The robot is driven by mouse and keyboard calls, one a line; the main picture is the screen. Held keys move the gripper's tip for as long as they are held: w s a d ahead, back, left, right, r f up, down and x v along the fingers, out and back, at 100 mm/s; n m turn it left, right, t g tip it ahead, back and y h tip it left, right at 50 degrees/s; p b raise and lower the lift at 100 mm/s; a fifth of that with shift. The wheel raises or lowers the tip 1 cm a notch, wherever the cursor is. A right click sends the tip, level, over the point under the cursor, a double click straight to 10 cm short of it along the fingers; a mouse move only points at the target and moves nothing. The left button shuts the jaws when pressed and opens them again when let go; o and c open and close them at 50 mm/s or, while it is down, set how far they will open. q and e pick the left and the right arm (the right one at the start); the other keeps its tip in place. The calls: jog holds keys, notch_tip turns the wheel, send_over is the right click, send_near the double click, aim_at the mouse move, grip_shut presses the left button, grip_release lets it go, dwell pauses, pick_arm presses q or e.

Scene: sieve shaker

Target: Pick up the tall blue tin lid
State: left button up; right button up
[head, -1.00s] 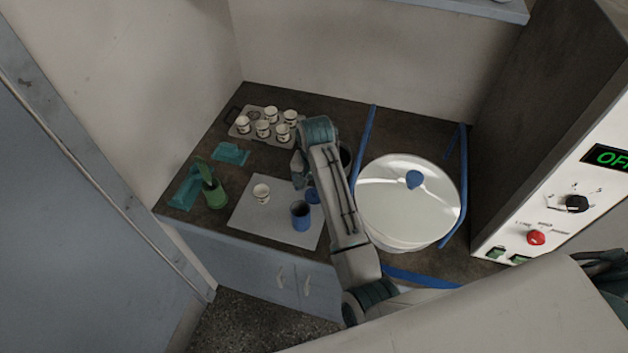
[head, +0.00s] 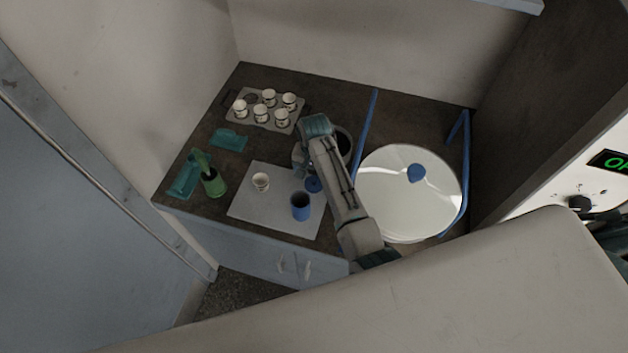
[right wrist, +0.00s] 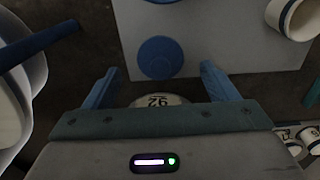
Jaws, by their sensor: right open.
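The blue lid (head: 313,185) lies flat on the grey mat (head: 250,208), near its right edge, just behind the tall blue tin (head: 300,207). In the right wrist view the lid (right wrist: 160,57) is a round blue disc, lying ahead of the gap between my fingers. My right gripper (head: 304,170) is above the counter next to the lid, partly hidden by its own arm. In the right wrist view its two fingers (right wrist: 160,84) are spread, with nothing held. My left gripper is not in view.
A pale item marked 92 (right wrist: 160,100) shows partly under my gripper. A large white pan (head: 400,205) with blue rails is to the right. A tray of cups (head: 300,124) and a green container (head: 214,187) are farther left.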

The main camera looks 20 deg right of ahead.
aim_at(314, 179)
jog(key=shift+f+p, duration=0.4)
jog(key=shift+f, duration=1.15)
jog(key=c, duration=1.1)
jog(key=shift+r, duration=0.15)
